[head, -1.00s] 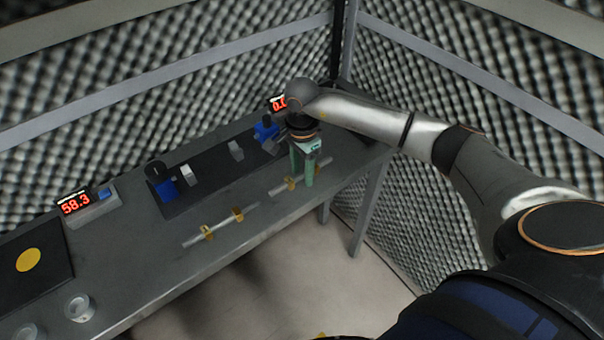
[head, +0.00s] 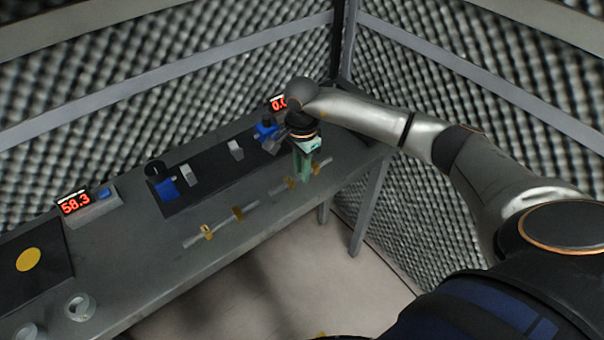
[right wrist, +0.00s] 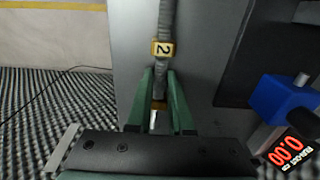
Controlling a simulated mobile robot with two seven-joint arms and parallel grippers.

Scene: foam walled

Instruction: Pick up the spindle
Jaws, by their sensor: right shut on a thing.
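A spindle (head: 318,167), a thin grey rod with yellow tags, lies along the right part of the bench. In the right wrist view the spindle (right wrist: 163,80) runs up from between my fingers, and one tag reads 2. My right gripper (head: 304,178) has green fingers pointing down at the spindle, and in the right wrist view the gripper (right wrist: 161,82) is shut on its shaft. A second, similar rod (head: 222,224) with yellow tags lies to the left on the bench. My left gripper is out of view.
A dark fixture plate (head: 215,165) with blue and grey blocks lies behind the rods. A display (head: 76,203) reads 58.3. A black pad (head: 58,262) with a yellow disc and small round cups (head: 80,306) are at the left. Foam walls stand close behind the bench.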

